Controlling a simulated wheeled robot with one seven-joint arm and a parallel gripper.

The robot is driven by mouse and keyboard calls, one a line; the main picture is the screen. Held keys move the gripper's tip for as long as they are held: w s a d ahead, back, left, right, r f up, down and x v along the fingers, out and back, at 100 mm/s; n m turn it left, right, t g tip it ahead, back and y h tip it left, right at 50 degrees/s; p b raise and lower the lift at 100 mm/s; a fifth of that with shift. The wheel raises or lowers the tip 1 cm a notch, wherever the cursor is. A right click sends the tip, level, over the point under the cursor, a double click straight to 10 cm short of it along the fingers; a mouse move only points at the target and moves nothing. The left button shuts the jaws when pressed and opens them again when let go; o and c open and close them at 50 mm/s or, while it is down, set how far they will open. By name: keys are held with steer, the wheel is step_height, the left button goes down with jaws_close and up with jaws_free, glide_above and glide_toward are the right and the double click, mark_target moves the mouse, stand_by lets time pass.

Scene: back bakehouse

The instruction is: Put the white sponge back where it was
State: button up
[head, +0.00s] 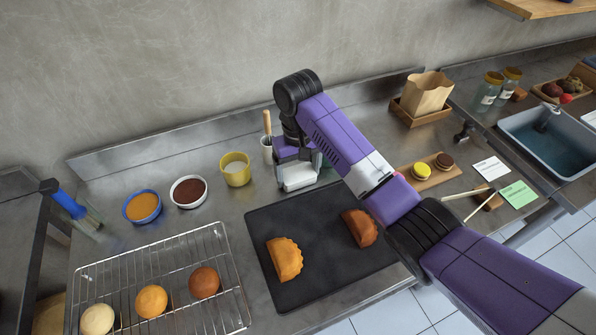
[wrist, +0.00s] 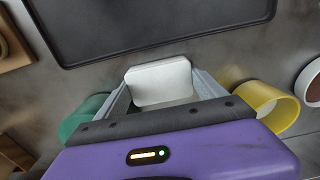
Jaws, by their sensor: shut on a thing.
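The white sponge (wrist: 160,82) is a pale rounded block between the fingers of my gripper (wrist: 160,88) in the wrist view. My gripper is shut on it. In the head view the sponge (head: 298,177) shows under my gripper (head: 297,172), behind the back edge of the black tray. A yellow cup stands to the left of my gripper and a green one to its right in the head view. I cannot tell whether the sponge touches the counter.
The black tray (head: 318,275) holds two folded pastries. A green cup (wrist: 80,120) is beside my gripper. A wire rack (head: 232,268) with round buns stands front left.

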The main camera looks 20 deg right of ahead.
mark_target(298, 174)
steer(key=o, duration=1.1)
steer(key=shift+o, duration=0.2)
step_height(298, 174, up, 12)
steer(key=p, duration=0.4)
steer(key=shift+p, duration=0.3)
